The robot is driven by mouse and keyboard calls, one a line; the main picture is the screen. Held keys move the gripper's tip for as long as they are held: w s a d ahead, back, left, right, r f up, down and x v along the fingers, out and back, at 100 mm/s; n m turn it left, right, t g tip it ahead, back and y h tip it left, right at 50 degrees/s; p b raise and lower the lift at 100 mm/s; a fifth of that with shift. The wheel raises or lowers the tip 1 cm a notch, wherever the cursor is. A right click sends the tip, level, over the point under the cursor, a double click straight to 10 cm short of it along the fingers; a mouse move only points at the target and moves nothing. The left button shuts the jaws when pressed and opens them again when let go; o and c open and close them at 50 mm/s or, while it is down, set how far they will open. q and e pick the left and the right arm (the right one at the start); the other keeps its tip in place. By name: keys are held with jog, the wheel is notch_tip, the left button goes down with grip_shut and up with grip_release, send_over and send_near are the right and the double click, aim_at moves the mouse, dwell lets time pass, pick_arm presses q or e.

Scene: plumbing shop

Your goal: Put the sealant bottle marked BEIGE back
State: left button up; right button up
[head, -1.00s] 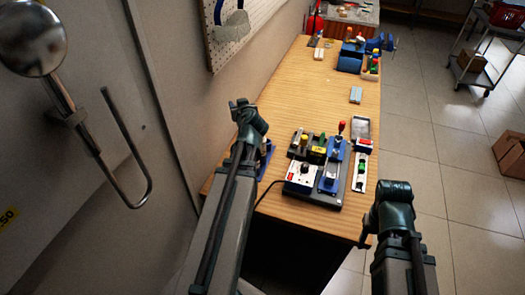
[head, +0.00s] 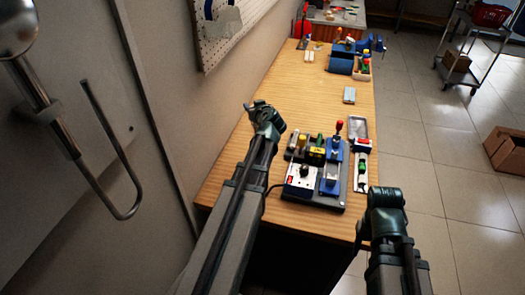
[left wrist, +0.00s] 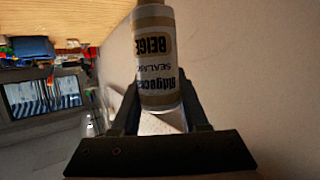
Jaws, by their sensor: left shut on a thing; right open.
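The sealant bottle marked BEIGE (left wrist: 156,62) shows in the left wrist view, pale with a tan label whose lettering appears upside down. My left gripper (head: 262,108) is shut on it, with one dark finger on each side of the bottle. In the head view this gripper is over the left part of the wooden workbench (head: 315,88), and I cannot make out the bottle there. My right gripper (head: 376,195) is open at the bench's right front edge, with no object visible in it.
A pegboard (head: 230,30) hangs on the left wall. The bench middle is mostly clear.

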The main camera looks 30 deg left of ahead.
pick_arm(q)
notch_tip(320, 180, down, 9)
jog(key=w+d+b, duration=0.1)
jog(key=w+b, duration=0.1)
jog(key=b, duration=0.7)
jog(key=shift+w+d+b, duration=0.25)
jog(key=shift+d+b, duration=0.1)
jog(key=shift+f, duration=0.15)
jog(key=shift+f+b, duration=0.6)
jog(key=shift+b, duration=0.1)
jog(key=o, duration=1)
jog(key=p+v, duration=0.1)
jog(key=v, duration=0.3)
jog(key=p+v, duration=0.2)
jog(key=v, duration=0.2)
jog(key=r+p+v, duration=0.1)
jog(key=p+v, duration=0.1)
jog(key=v, duration=0.2)
jog(key=shift+r, duration=0.15)
